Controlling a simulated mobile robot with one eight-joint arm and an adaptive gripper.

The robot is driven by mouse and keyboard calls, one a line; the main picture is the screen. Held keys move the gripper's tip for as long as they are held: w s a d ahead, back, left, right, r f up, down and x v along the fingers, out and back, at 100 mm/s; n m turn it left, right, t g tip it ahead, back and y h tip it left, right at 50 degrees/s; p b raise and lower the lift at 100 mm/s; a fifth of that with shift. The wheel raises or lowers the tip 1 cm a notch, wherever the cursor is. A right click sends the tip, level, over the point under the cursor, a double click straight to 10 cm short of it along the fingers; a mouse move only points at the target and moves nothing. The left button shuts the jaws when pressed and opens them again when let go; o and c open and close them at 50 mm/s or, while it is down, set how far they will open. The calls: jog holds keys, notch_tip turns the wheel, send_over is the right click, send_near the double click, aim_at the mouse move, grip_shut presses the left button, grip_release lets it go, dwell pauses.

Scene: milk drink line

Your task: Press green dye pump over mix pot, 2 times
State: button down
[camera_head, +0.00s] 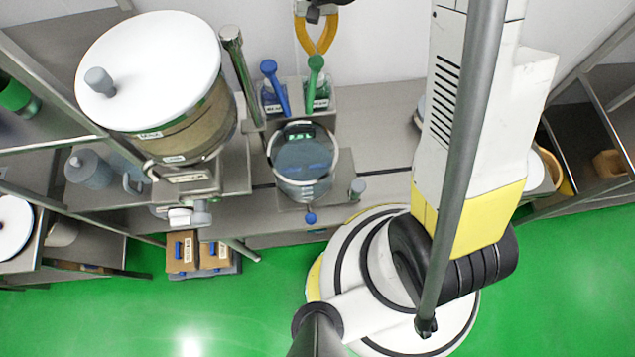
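The mix pot (302,188) is a round clear vessel in front of the pumps, with dark bluish content. My gripper (317,51) has yellow fingers that curve together at their tips. From this angle I cannot tell whether the tips touch the pump head.
A large tank with a white lid (150,70) and a steel post (240,75) stand to the left. Small brown boxes (182,252) are at the lower left. The bench right of the pumps (375,125) is mostly clear.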

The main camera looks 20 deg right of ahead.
aim_at(316, 60)
jog(key=shift+f+b, duration=2.1)
jog(key=shift+f, duration=0.25)
jog(key=shift+r, duration=0.15)
jog(key=shift+r+p, duration=1.45)
jog(key=shift+r, duration=0.9)
jog(key=shift+f, duration=0.2)
